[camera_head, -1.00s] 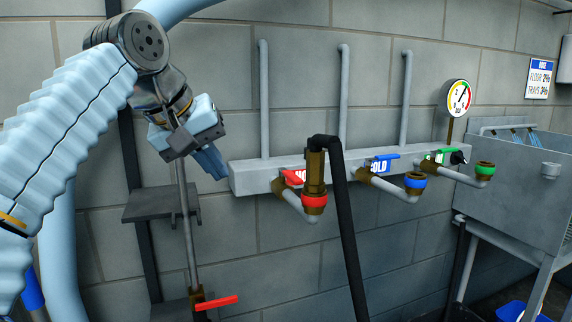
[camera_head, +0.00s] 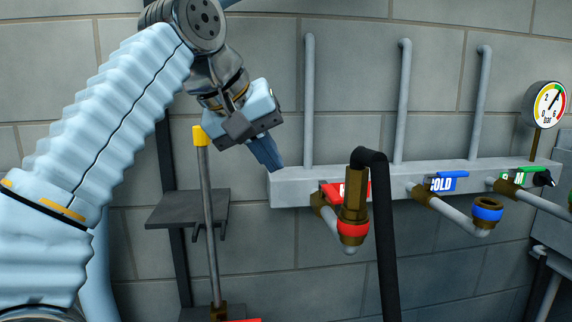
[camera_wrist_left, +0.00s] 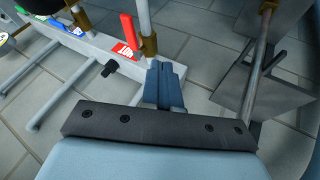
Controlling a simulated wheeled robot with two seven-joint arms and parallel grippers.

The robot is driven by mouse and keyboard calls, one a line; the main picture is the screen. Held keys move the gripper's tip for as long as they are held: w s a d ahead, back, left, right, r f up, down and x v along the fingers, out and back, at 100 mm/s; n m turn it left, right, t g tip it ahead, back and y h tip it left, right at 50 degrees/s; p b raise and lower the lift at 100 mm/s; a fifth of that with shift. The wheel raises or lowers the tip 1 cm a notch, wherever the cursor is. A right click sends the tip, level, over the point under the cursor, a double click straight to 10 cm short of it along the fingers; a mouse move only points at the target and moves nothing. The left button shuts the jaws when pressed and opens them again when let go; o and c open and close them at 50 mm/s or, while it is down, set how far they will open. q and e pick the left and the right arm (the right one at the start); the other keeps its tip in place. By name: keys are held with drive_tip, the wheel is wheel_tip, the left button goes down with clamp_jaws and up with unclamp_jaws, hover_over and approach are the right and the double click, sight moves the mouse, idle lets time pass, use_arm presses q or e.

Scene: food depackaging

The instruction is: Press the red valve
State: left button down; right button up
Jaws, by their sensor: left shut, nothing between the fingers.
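The red valve (camera_head: 333,190) is a red lever on the left part of the grey wall manifold (camera_head: 290,191), just left of a brass fitting with a red ring (camera_head: 353,229). In the left wrist view the red lever (camera_wrist_left: 129,31) stands at the upper left, beside a red label. My left gripper (camera_head: 278,168) is shut and empty, its blue fingers pointing down near the manifold's left end, left of the valve and apart from it. The fingers also show in the left wrist view (camera_wrist_left: 162,70). The brass fitting partly hides the valve. My right gripper is not in view.
A black hose (camera_head: 384,235) hangs from the brass fitting. A blue valve (camera_head: 447,183) and a green valve (camera_head: 520,176) sit farther right, below a pressure gauge (camera_head: 549,103). A yellow-topped rod (camera_head: 207,220) and dark shelf (camera_head: 185,213) stand left of the manifold.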

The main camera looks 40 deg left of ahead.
sight(335, 194)
use_arm(q)
drive_tip(key=w+d+f+b, duration=0.1)
drive_tip(key=w+d+f, duration=0.1)
drive_tip(key=w+f, duration=0.4)
drive_tip(key=shift+w+d+f, duration=0.25)
drive_tip(key=shift+w+f, duration=0.1)
drive_tip(key=shift+w, duration=0.65)
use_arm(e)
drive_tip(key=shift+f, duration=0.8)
